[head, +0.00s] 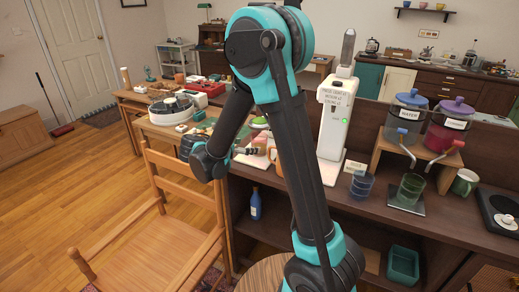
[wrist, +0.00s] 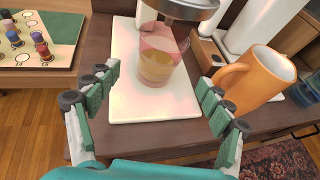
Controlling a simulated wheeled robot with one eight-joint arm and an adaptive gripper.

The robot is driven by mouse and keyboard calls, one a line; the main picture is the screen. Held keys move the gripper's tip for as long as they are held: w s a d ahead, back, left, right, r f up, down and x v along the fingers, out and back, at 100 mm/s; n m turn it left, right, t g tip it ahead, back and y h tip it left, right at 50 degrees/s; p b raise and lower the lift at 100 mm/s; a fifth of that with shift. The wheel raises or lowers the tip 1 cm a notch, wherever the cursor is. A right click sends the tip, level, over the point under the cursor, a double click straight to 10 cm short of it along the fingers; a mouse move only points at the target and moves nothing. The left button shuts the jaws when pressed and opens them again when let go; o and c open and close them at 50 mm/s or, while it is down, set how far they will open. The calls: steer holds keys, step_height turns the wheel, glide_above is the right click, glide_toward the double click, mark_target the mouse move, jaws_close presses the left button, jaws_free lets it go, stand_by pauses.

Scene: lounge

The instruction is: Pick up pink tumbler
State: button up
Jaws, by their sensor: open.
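A see-through pink tumbler (wrist: 160,52) stands upright on a white board (wrist: 125,95) in the wrist view, beneath a grey metal dispenser part (wrist: 185,6). Its lower part looks yellowish. My gripper (wrist: 158,85) is open and empty, its green-padded fingers spread to the left and right. The tumbler is ahead of the gap between them, apart from both fingers.
An orange mug (wrist: 256,77) stands close to the right finger. A game board with pieces (wrist: 65,45) lies at the left. In the head view a white dispenser (head: 334,115), a blue tumbler (head: 361,186) and a green tumbler (head: 410,188) stand further right. A wooden chair (head: 160,245) is in front.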

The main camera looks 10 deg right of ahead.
mark_target(259, 142)
steer(key=x, duration=0.9)
steer(key=shift+a+f, duration=0.15)
steer(key=shift+f, duration=0.05)
steer(key=c, duration=1.5)
steer(key=shift+r, duration=0.2)
steer(key=shift+r, duration=0.4)
steer(key=shift+s+a+r, duration=0.1)
steer(key=shift+a+r, duration=0.05)
steer(key=shift+r, duration=0.05)
steer(key=s+a, duration=0.6)
steer(key=a, duration=0.2)
steer(key=s+a, duration=0.7)
steer(key=a, duration=0.1)
steer(key=s+a, duration=0.6)
steer(key=a, duration=0.2)
steer(key=shift+s+a, duration=0.2)
steer(key=shift+a, duration=0.2)
